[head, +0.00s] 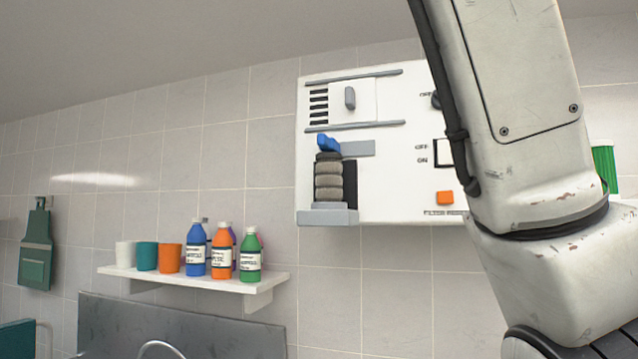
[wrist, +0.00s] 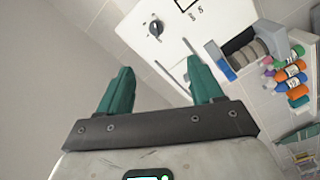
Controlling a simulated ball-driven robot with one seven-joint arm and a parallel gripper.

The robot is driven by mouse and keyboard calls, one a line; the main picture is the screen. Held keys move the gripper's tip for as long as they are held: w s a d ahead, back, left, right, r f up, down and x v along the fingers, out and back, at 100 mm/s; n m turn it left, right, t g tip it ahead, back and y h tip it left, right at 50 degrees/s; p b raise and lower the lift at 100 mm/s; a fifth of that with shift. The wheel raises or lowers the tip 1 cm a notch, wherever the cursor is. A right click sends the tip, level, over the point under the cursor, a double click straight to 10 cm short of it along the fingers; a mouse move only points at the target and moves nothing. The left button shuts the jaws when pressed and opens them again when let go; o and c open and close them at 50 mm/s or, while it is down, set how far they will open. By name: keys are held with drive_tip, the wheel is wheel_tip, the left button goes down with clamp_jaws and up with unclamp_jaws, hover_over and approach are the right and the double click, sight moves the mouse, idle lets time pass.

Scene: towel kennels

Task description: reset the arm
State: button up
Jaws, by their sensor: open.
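My arm (head: 525,110) fills the right side of the head view, and its gripper end is out of that view. In the wrist view my gripper (wrist: 160,88) shows two green fingers set wide apart. It is open, with nothing between the fingers. Past the fingers are the grey tiled wall and a white wall panel (wrist: 165,40), which looks tilted in this view. I cannot tell the exact distance from the fingertips to the panel.
The panel (head: 390,205) carries switches and a grey stacked cartridge (head: 328,180) with a blue clip. At left, a white shelf (head: 190,280) holds cups and several bottles. A grey board (head: 180,330) stands below the shelf.

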drive_tip(key=w+d+f+g+y, duration=0.15)
drive_tip(key=w+f, duration=0.35)
drive_tip(key=f, duration=0.8)
drive_tip(key=w+f+m+g+y, duration=0.15)
drive_tip(key=w+f, duration=0.25)
drive_tip(key=f, duration=0.9)
drive_tip(key=w+d+f+g+y, duration=0.15)
drive_tip(key=w+f, duration=0.35)
drive_tip(key=f, duration=0.8)
wheel_tip(320, 180, down, 15)
drive_tip(key=s+d+g, duration=0.1)
drive_tip(key=s+g, duration=0.1)
drive_tip(key=g, duration=0.1)
drive_tip(key=s+d+f+m+g, duration=0.2)
drive_tip(key=s+f, duration=0.6)
drive_tip(key=f, duration=0.5)
drive_tip(key=s+d+f+m+g, duration=0.25)
drive_tip(key=s+f, duration=0.55)
drive_tip(key=f, duration=0.5)
drive_tip(key=s+d+f+m+g, duration=0.1)
drive_tip(key=s+f, duration=0.4)
drive_tip(key=s, duration=0.6)
drive_tip(key=s+f+m+g, duration=0.1)
drive_tip(key=s+f+g, duration=0.2)
drive_tip(key=s, duration=0.9)
wheel_tip(320, 180, down, 4)
drive_tip(key=shift+s+d+r+m+y, duration=0.25)
drive_tip(key=shift+d+m+y, duration=0.05)
drive_tip(key=shift+d+y, duration=0.15)
